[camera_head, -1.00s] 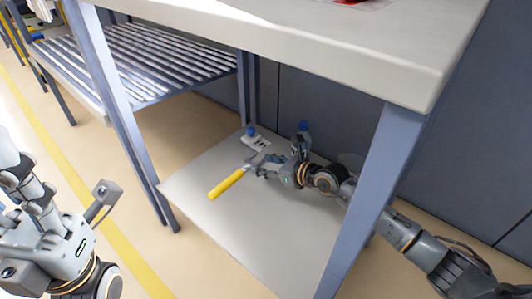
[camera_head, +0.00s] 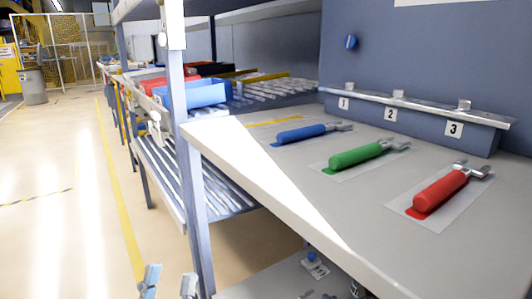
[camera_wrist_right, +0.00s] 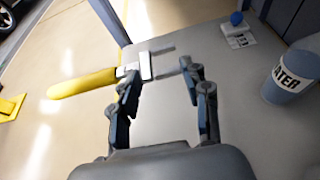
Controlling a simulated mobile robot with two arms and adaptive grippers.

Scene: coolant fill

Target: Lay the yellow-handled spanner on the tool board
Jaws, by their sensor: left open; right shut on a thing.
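The yellow-handled spanner (camera_wrist_right: 85,83) shows in the right wrist view, its metal head between the fingers of my right gripper (camera_wrist_right: 162,80), which is shut on it. Its handle points left, across the lower shelf's edge in the picture. I cannot tell how far above the shelf it is. In the head view the spanner is hidden under the bench. My left gripper (camera_head: 169,280) is open and empty at the bottom of the head view, left of the bench. On the bench top, a bare yellow mark (camera_head: 274,122) lies behind the blue-handled spanner (camera_head: 302,133).
Green (camera_head: 357,155) and red (camera_head: 440,188) spanners lie on the bench top (camera_head: 262,180). A numbered hook rail (camera_head: 420,113) stands behind. Below, the lower shelf (camera_wrist_right: 235,120) holds a blue-grey container (camera_wrist_right: 290,78) reading "ATER" and a blue-knobbed part (camera_wrist_right: 238,32).

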